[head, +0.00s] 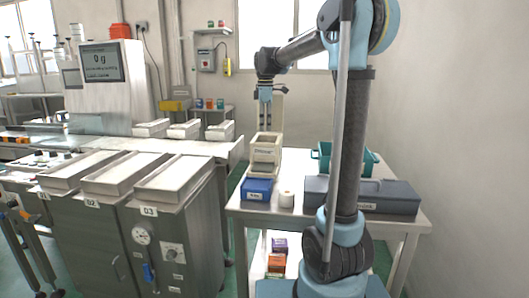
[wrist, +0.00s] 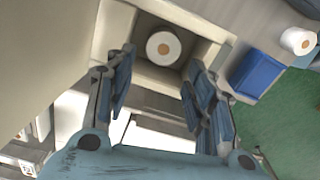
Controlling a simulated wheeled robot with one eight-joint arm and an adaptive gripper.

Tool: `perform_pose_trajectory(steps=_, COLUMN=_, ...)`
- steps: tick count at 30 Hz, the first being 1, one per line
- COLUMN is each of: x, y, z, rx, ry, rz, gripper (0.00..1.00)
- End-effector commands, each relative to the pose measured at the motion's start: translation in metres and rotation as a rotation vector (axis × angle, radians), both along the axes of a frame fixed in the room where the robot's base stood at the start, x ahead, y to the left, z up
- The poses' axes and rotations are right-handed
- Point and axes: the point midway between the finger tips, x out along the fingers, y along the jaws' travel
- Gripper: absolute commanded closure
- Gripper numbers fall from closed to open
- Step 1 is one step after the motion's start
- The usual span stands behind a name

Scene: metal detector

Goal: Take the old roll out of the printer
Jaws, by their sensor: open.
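The printer (head: 264,151) is a cream box on the small table, with its top open. In the wrist view, the old roll (wrist: 155,39) sits inside the printer's square cavity (wrist: 206,51), a pale roll with a brown core. The head view does not show this roll clearly. My gripper (head: 266,95) is above the printer, pointing down. In the wrist view, its fingers (wrist: 160,62) are spread apart with nothing between them, and the roll appears beyond the tips, not touched.
A blue bin (head: 257,190) and another white roll (head: 286,200) stand in front of the printer. A teal crate (head: 368,163) and a long dark grey case (head: 390,196) are to the right. The grey D1–D3 cabinets (head: 185,235) stand left of the table (head: 310,231).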

Motion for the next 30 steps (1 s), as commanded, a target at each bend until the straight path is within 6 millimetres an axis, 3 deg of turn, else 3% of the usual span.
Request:
perform_pose_trajectory(steps=3, x=0.0, y=-0.001, z=-0.018, rx=0.0, ry=0.0, rz=-0.001, gripper=0.51)
perform_pose_trajectory(steps=13, x=-0.001, y=-0.002, z=-0.04, rx=0.0, ry=0.0, rz=-0.001, gripper=0.51)
perform_pose_trajectory(steps=21, x=-0.002, y=-0.005, z=-0.074, rx=0.0, ry=0.0, rz=-0.001, gripper=0.51)
perform_pose_trajectory(steps=30, x=-0.002, y=-0.005, z=-0.085, rx=0.0, ry=0.0, rz=-0.001, gripper=0.51)
